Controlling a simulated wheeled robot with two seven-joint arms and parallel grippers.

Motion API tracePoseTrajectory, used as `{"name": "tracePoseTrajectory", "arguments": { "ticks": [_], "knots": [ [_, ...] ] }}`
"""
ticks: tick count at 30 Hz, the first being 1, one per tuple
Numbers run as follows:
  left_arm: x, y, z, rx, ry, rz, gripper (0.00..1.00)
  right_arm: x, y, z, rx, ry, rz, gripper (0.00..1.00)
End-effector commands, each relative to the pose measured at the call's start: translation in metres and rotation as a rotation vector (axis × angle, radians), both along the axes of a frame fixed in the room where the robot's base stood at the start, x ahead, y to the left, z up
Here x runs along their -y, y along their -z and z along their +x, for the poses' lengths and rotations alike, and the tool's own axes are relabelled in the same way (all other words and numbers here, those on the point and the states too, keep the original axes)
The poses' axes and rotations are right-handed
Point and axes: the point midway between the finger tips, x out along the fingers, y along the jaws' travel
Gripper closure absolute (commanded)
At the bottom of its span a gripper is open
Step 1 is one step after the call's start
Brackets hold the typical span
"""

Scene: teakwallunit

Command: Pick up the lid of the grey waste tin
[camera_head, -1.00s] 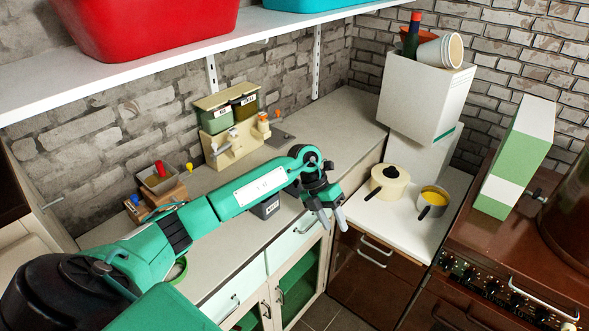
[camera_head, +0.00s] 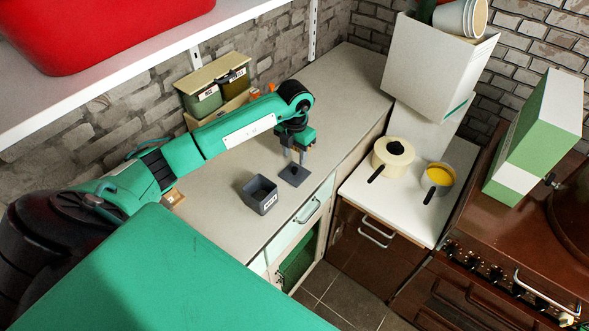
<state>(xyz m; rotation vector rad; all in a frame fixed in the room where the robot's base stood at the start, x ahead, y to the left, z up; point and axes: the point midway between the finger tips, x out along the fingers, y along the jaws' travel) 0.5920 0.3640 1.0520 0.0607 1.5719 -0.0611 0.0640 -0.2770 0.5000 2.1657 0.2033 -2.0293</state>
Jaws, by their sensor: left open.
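The grey waste tin (camera_head: 261,195) stands open on the counter, with a small white label on its side. Its dark grey, flat, square lid (camera_head: 294,175) lies on the counter just right of and behind the tin. My left gripper (camera_head: 295,159) points down over the lid, its fingers apart and their tips close to the lid's middle. I cannot tell whether the fingers touch the lid, and they hide part of its top. My right gripper is not in view.
A beige stand with green and dark bins (camera_head: 217,94) is behind my left arm. A lidded cream pot (camera_head: 393,157) and a pan with yellow contents (camera_head: 438,178) are on the white worktop to the right. The counter beyond the lid is clear.

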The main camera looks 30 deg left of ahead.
Motion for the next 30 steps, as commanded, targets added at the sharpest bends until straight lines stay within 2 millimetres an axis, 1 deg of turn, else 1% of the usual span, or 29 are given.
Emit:
{"name": "tracePoseTrajectory", "arguments": {
  "ticks": [1, 3, 5, 7, 12, 15, 18, 21, 26, 30],
  "knots": [
    [0.0, 0.002, 0.0, 0.0, 0.0, -0.001, 0.55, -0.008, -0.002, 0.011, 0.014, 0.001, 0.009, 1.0],
    [0.0, 0.005, 0.0, 0.0, 0.001, -0.001, 0.55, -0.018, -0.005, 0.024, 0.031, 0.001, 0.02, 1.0],
    [0.0, 0.008, 0.0, -0.002, 0.0, -0.002, 0.55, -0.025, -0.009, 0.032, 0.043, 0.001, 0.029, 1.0],
    [0.0, 0.012, 0.0, -0.002, 0.0, -0.002, 0.55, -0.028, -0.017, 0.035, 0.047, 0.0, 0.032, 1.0],
    [0.0, 0.031, 0.0, -0.003, -0.001, -0.003, 0.55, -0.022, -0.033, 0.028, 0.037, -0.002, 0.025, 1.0],
    [0.0, 0.045, 0.001, -0.002, 0.0, -0.003, 0.55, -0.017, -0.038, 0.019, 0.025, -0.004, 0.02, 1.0],
    [0.0, 0.053, 0.001, 0.0, 0.0, -0.002, 0.55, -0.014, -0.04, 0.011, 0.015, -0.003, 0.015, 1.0],
    [0.0, 0.056, 0.001, 0.001, 0.001, -0.001, 0.55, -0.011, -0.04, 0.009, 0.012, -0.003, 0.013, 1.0],
    [0.0, 0.057, 0.001, 0.001, 0.001, -0.001, 0.55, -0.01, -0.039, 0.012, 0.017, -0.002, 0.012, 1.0],
    [0.0, 0.056, 0.001, 0.001, 0.001, -0.001, 0.83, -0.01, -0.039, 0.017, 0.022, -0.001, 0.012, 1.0]
  ]
}}
